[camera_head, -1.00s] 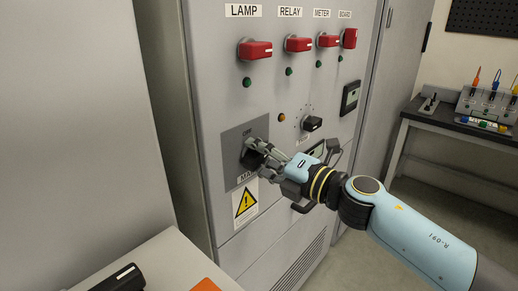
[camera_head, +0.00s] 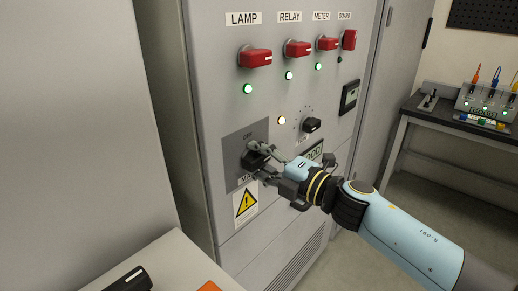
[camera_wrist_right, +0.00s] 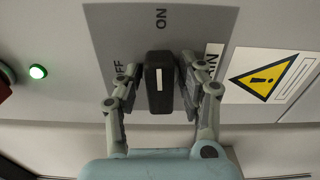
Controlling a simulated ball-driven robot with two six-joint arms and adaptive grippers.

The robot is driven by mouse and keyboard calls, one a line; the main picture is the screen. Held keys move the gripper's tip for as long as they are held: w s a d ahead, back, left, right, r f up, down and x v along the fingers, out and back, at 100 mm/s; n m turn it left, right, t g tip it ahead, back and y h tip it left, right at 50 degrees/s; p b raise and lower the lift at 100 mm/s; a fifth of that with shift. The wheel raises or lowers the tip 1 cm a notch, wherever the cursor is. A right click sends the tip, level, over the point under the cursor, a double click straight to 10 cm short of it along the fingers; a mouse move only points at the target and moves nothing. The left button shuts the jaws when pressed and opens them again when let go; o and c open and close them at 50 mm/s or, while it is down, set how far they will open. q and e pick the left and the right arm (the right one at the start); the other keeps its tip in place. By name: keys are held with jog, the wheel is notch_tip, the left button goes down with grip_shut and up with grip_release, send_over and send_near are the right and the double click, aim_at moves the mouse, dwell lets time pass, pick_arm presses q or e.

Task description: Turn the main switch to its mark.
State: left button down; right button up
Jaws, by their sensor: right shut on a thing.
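The main switch is a black knob (camera_wrist_right: 159,82) with a white line, on a dark grey plate (camera_head: 232,172) low on the cabinet. In the right wrist view its line points toward the ON label (camera_wrist_right: 161,18); the OFF label (camera_wrist_right: 119,72) is to the left, partly hidden by a finger. My right gripper (camera_head: 257,162) is shut on the knob, with one finger on each side, as the right wrist view (camera_wrist_right: 158,88) shows too. My left gripper is in neither view.
Red handles (camera_head: 255,57) line the cabinet above, with lit green lamps (camera_head: 247,89) below. A bench (camera_head: 440,120) stands at right, a pale tabletop (camera_head: 180,262) at lower left.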

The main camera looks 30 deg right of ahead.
jog(key=shift+m, duration=0.4)
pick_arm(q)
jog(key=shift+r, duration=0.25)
pick_arm(e)
jog(key=o, duration=0.8)
jog(key=shift+o, duration=0.2)
jog(key=v, duration=1.2)
